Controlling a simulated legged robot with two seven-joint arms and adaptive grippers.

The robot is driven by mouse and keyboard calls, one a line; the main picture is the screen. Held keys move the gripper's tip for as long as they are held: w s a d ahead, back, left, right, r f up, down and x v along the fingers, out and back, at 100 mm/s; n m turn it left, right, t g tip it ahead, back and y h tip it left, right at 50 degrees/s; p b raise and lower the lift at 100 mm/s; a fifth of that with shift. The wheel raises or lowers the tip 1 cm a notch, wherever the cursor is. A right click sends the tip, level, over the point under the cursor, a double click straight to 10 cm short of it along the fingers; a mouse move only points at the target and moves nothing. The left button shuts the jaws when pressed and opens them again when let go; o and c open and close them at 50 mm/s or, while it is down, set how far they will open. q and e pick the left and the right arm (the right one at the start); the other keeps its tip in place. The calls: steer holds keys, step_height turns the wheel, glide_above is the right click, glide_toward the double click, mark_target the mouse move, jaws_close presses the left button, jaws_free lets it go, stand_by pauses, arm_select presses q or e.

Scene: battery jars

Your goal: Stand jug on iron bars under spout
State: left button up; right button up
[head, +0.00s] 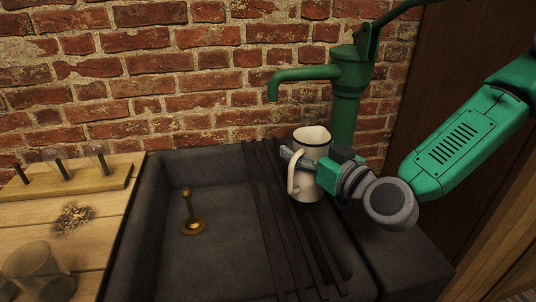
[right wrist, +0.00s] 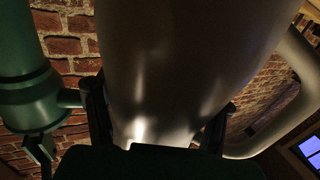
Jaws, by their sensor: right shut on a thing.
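A cream jug (head: 309,165) with a dark rim is upright over the right part of the dark sink, its handle toward the left front. My right gripper (head: 312,163) is shut on the jug's body, one finger showing on its left side. In the right wrist view the jug (right wrist: 175,60) fills the middle between the two fingers (right wrist: 158,115). Dark iron bars (head: 275,220) lie across the sink, partly behind the jug. I cannot tell whether the jug's base touches them. The green pump's spout (head: 273,92) is above and left of the jug. My left gripper is not in view.
The green pump body (head: 345,100) stands close behind the jug and gripper. A brass piece (head: 191,215) stands in the sink's (head: 150,230) open left part. A wooden counter (head: 100,245) at left bears glass jars (head: 38,270) and a small rack (head: 80,180).

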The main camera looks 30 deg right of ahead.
steer(key=shift+w+f+b, duration=0.15)
steer(key=shift+w+b, duration=0.05)
steer(key=shift+b, duration=0.35)
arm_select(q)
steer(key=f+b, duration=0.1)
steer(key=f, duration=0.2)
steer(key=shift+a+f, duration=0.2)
arm_select(e)
steer(key=w+a+f, duration=0.1)
steer(key=w, duration=0.5)
steer(key=w+a+f, duration=0.1)
steer(key=w+f, duration=0.1)
steer(key=w, duration=0.4)
steer(key=shift+a, duration=0.25)
steer(key=o, duration=1.7)
steer(key=shift+s+f, duration=0.1)
steer(key=shift+c, duration=0.2)
steer(key=s, duration=0.4)
steer(key=s+d, duration=0.1)
steer(key=s, duration=0.2)
steer(key=s+d+p, duration=0.1)
steer(key=s, duration=0.3)
steer(key=shift+s, duration=0.3)
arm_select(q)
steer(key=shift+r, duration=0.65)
arm_select(e)
steer(key=shift+s, duration=0.15)
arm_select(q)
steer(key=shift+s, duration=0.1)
